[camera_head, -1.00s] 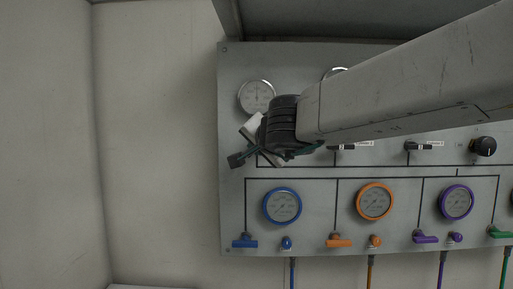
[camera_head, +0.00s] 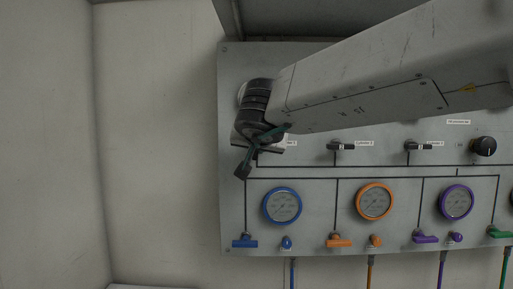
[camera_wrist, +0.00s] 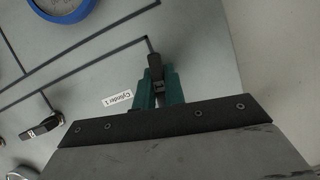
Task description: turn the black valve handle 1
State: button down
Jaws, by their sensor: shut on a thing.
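The black valve handle 1 (camera_wrist: 155,66) shows in the wrist view, beside the white "Cylinder 1" label (camera_wrist: 117,98). My gripper (camera_wrist: 158,86) has its green fingers on either side of the handle and is shut on it. Part of the handle is hidden between the fingers. In the head view my gripper (camera_head: 262,140) is at the panel's left side, and my wrist and arm cover the handle there. Only the end of its label shows.
The grey panel (camera_head: 310,237) carries pipe lines and blue (camera_head: 282,206), orange (camera_head: 375,202) and purple (camera_head: 456,203) gauges below. Two other black handles (camera_head: 340,147) (camera_head: 420,147) and a black knob (camera_head: 484,147) are to the right. Bare wall lies left.

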dwell(0.4)
jog(key=c, duration=1.5)
grip_release()
jog(key=shift+v, duration=3.95)
